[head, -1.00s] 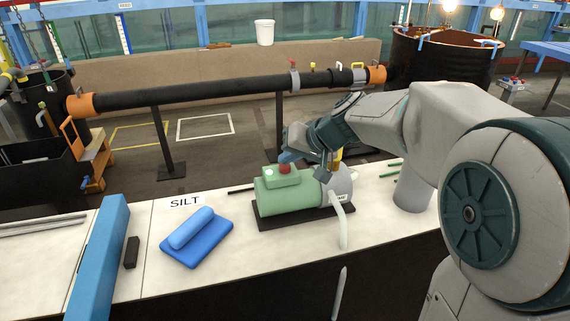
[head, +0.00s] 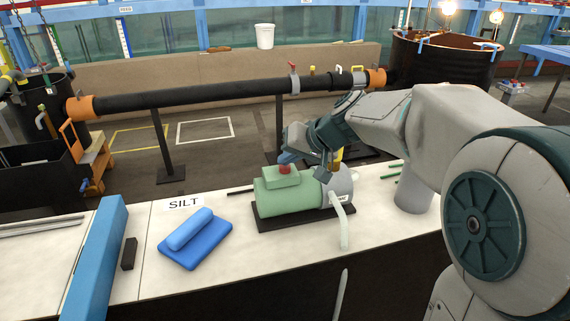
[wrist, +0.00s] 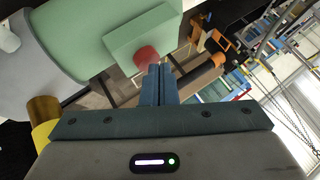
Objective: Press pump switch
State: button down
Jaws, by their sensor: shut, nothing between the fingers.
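The green pump (head: 290,192) sits on a dark base plate on the white bench, with a grey end and a pale spout. Its red switch button (head: 285,169) stands on a raised green box on top. In the wrist view the red button (wrist: 147,57) is right by the closed fingertips. My gripper (head: 287,157) is shut and empty, its blue fingers at the button's top edge in the head view. The wrist view also shows the fingers (wrist: 158,72) together beside the button. I cannot tell for sure whether they touch it.
A blue float-like block (head: 196,238) and a small black block (head: 129,253) lie on the bench to the left, near the SILT label (head: 184,203). A blue beam (head: 97,258) crosses the bench further left. A long black pipe (head: 200,90) runs behind the bench.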

aim_at(289, 168)
jog(key=shift+r+p, duration=1.7)
jog(key=shift+r, duration=1.4)
jog(key=s+d+f+g+h, duration=0.1)
jog(key=s+d+f, duration=0.3)
jog(key=s, duration=0.4)
jog(key=s+d+f+m+h, duration=0.1)
jog(key=s+d+f+h, duration=0.2)
jog(key=s+d, duration=0.2)
jog(key=s+d+f+g+h, duration=0.1)
jog(key=s+d+f, duration=0.3)
jog(key=s, duration=0.7)
jog(key=shift+d+f+g+h, duration=0.3)
jog(key=shift+d+h, duration=0.3)
jog(key=shift+h, duration=0.3)
